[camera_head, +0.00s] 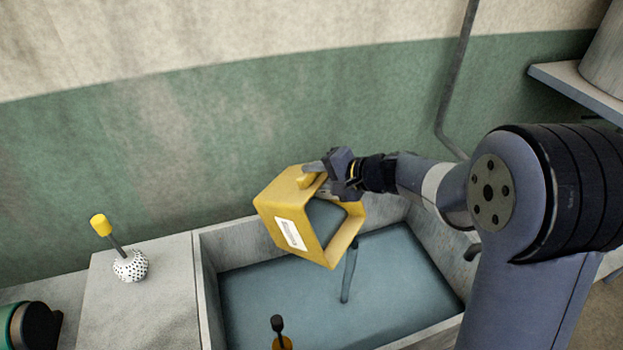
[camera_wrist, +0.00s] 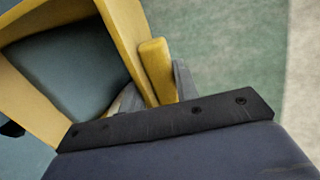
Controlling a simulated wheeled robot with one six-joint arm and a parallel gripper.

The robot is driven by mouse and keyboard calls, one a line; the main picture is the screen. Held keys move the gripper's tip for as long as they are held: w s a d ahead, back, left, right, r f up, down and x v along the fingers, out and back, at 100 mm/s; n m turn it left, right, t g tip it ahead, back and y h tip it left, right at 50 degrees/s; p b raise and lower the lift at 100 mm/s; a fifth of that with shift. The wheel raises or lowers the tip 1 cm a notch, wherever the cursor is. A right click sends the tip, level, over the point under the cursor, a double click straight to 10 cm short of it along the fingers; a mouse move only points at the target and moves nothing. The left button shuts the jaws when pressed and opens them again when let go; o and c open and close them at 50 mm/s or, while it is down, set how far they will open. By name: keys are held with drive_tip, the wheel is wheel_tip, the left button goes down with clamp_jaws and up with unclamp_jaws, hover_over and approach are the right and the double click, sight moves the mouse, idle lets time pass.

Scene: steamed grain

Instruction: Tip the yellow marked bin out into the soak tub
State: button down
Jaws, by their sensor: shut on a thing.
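The yellow bin (camera_head: 275,208) with a white label hangs tilted over the soak tub (camera_head: 208,280), its open mouth facing right and down in the head view. Blue-grey contents show inside the bin, and a thin stream of the same colour runs from its lower edge towards the tub. The tub holds a blue-grey fill (camera_head: 290,300). My gripper (camera_head: 318,172) is shut on the bin's handle at its upper side. In the wrist view the bin (camera_wrist: 125,30) is close up, with its handle between the fingers (camera_wrist: 155,80); the fingertips are partly hidden.
A white speckled ball-shaped thing (camera_head: 131,266) with a yellow-topped stick stands on the grey ledge left of the tub. A green and black object (camera_head: 25,325) is at lower left. A pipe (camera_head: 458,75) runs down the wall behind.

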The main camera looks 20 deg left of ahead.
drive_tip(key=shift+s+d+f+t+y+b, duration=0.2)
drive_tip(key=shift+d+y+b, duration=0.3)
drive_tip(key=shift+d+b, duration=0.55)
drive_tip(key=shift+s+d+f+t+y+b, duration=0.15)
drive_tip(key=shift+d+y+b, duration=0.4)
drive_tip(key=shift+b, duration=0.85)
drive_tip(key=shift+s+d+f+t+y+b, duration=0.1)
drive_tip(key=shift+s+d+y+b, duration=0.25)
drive_tip(key=shift+d+b, duration=0.7)
drive_tip(key=shift+w+a+r, duration=0.1)
drive_tip(key=shift+a+r, duration=0.15)
drive_tip(key=shift+a, duration=0.05)
